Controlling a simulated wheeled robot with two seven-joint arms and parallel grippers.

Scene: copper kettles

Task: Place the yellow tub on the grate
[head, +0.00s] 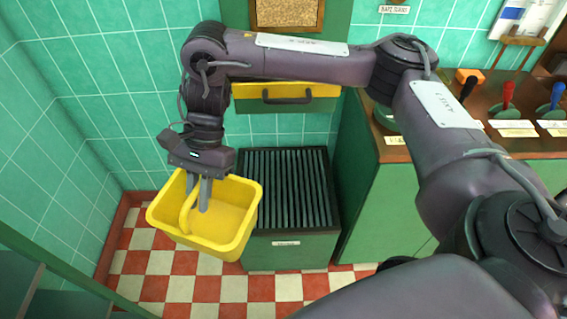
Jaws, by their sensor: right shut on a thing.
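The yellow tub (240,229) hangs from my right gripper (197,200) in the head view. The gripper's fingers reach down into the tub and are shut on its yellow handle. The tub looks empty. It is to the left of the dark slatted grate (289,190), and its right side overlaps the grate's left front edge in the picture. The grate tops a green box and its slats are bare where I see them. My left gripper is not in view.
A green cabinet with a brown wooden counter (500,135) stands to the right, carrying levers with black, red and blue handles. A yellow-fronted drawer (285,97) sits on the wall behind the grate. Checkered floor (180,285) lies below the tub. A green rail (60,265) is at lower left.

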